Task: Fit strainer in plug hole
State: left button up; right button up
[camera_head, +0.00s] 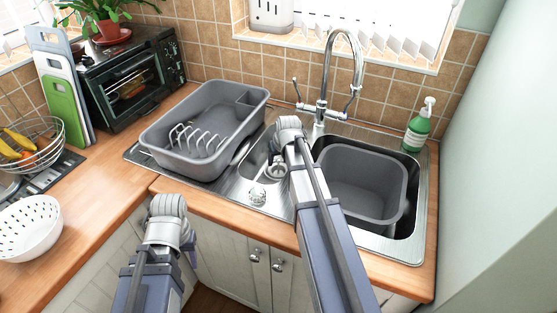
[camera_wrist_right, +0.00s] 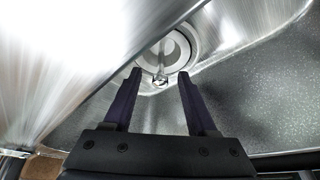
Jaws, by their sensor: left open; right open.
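A small round shiny metal piece, which looks like the strainer (camera_head: 258,195), lies on the steel sink surface near the front edge. The plug hole (camera_head: 276,167) shows as a grey ring in the small middle basin, partly beside my right arm. In the right wrist view the round plug hole (camera_wrist_right: 166,52) lies beyond the fingertips, with a small shiny piece at its near rim that I cannot identify. My right gripper (camera_wrist_right: 160,76) is open, pointing down into the small basin, with nothing clearly held.
A grey dish rack (camera_head: 205,140) stands left of the small basin. A grey washing-up bowl (camera_head: 362,180) fills the right basin. The tall tap (camera_head: 335,75) rises behind. A green soap bottle (camera_head: 418,128) stands back right. A white colander (camera_head: 30,228) sits on the left counter.

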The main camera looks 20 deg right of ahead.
jog(key=shift+r, duration=0.1)
jog(key=p+v, duration=0.7)
jog(key=shift+r, duration=0.25)
jog(key=shift+s, duration=0.15)
dwell(0.7)
